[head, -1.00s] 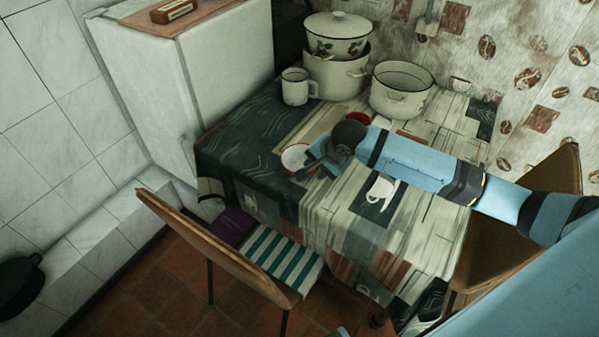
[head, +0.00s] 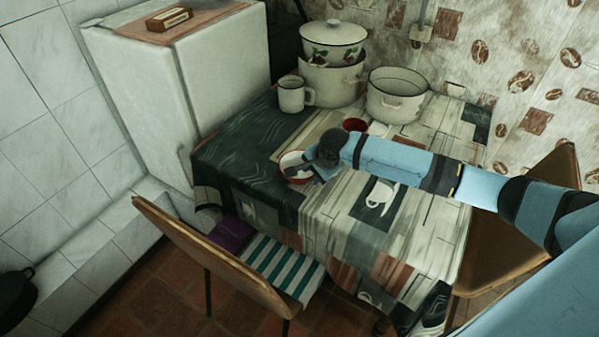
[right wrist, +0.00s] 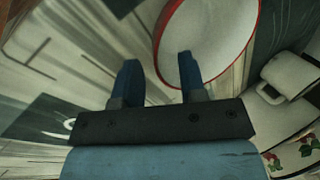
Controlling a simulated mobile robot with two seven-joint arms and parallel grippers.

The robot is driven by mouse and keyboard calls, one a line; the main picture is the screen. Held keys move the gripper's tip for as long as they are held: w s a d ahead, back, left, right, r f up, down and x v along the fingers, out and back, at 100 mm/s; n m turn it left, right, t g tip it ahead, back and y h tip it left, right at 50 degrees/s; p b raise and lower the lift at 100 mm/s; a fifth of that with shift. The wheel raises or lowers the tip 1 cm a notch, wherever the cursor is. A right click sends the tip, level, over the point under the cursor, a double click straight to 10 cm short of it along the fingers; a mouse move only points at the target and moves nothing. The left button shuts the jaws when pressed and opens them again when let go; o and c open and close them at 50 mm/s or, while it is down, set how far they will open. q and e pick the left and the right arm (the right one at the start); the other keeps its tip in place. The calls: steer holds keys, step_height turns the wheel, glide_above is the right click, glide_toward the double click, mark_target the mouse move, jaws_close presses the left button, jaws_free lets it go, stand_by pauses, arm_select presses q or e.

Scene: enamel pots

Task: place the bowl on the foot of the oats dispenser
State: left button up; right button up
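The bowl (head: 286,160) is white with a red rim and sits on the table, left of my right gripper (head: 308,173). In the right wrist view, the bowl (right wrist: 218,35) lies at the top. My right gripper (right wrist: 158,62) is open there, with one finger overlapping the bowl's inside and the other beyond its rim. I cannot tell whether the fingers touch it. I cannot make out the oats dispenser. A small red thing (head: 355,125) shows partly behind my right arm; I cannot tell what it is. My left gripper is not in view.
A white mug (head: 291,95), a lidded pot on another pot (head: 333,85) and an open pot (head: 397,100) stand at the table's back. The tablecloth (head: 335,215) is clear in front. Chairs stand at the left (head: 215,262) and right (head: 520,225).

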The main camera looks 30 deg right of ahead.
mark_target(311, 178)
steer(key=x, duration=0.3)
steer(key=shift+w+f, duration=0.25)
steer(key=shift+f, duration=0.1)
jaws_close()
steer(key=shift+r, duration=0.15)
